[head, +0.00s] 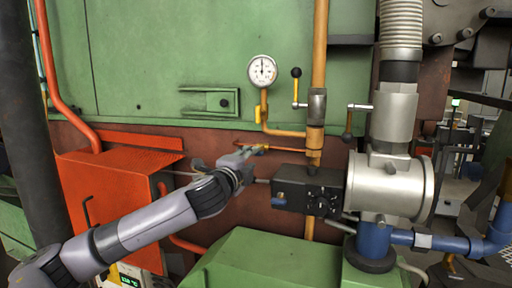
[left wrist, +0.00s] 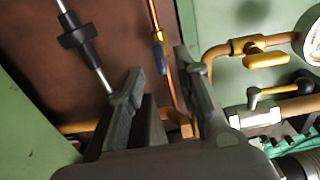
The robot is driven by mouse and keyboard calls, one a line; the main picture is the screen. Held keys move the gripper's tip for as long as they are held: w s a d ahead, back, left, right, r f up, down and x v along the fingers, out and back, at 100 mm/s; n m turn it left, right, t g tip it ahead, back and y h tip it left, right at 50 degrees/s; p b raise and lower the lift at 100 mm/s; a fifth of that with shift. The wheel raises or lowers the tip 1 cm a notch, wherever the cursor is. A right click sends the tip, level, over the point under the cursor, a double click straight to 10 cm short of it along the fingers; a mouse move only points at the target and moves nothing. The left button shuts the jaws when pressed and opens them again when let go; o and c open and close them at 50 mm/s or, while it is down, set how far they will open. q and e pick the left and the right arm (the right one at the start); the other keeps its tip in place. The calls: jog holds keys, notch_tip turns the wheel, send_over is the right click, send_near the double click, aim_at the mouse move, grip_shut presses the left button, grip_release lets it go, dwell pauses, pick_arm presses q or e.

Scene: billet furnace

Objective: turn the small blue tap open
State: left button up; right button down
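The small blue tap (left wrist: 160,57) sits on a thin copper pipe in the left wrist view. It shows in the gap between my left gripper's fingers, beyond their tips. My left gripper (left wrist: 158,75) is open, with nothing held between its fingers. In the head view my left gripper (head: 250,152) reaches from the left to the thin copper pipe (head: 290,150) below the gauge. I cannot make out the blue tap clearly there; the gripper seems to cover it. Whether the fingers touch it I cannot tell. My right gripper is not in view.
A round gauge (head: 262,70) and a yellow-handled tap (head: 258,114) are above the gripper. A black-knobbed lever (head: 296,86) is on the orange pipe (head: 319,45). A black box (head: 305,192) is close right, an orange-red cabinet (head: 110,190) left, a green housing (head: 265,262) below.

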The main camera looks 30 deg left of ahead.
pick_arm(q)
jog(key=p+x, duration=0.1)
jog(key=x, duration=0.4)
jog(key=shift+w+a, duration=0.1)
jog(key=shift+w, duration=0.2)
jog(key=c, duration=0.6)
grip_shut()
